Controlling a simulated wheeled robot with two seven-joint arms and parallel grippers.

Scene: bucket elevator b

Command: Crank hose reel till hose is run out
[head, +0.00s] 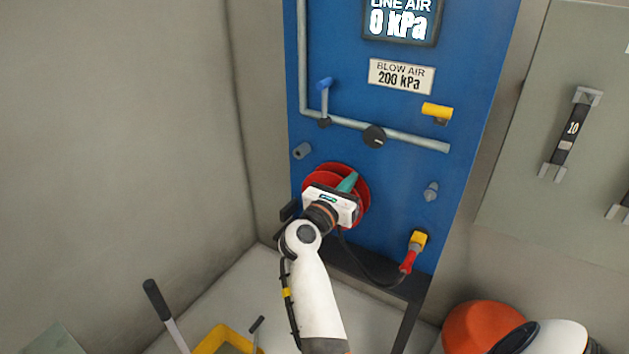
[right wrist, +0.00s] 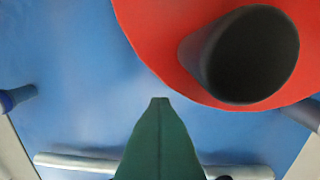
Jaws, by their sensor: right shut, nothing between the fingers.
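The red hose reel (head: 321,177) is on the lower part of the blue panel (head: 455,60), partly hidden behind my right gripper. In the right wrist view its red disc (right wrist: 150,35) fills the upper right, with a dark round crank handle (right wrist: 240,55) sticking out towards the camera. My right gripper (head: 351,176) is in front of the reel. Its green fingers (right wrist: 160,102) are shut and empty, below and left of the handle, apart from it in the picture. A black hose (head: 365,275) hangs below to a red nozzle (head: 407,262). My left gripper is not in view.
A grey pipe with a blue-handled valve (head: 324,84) and a black knob (head: 374,136) runs above the reel. A display (head: 402,20) reads 0 kPa. A yellow tray (head: 215,340) and a dark-gripped lever (head: 156,299) are at lower left.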

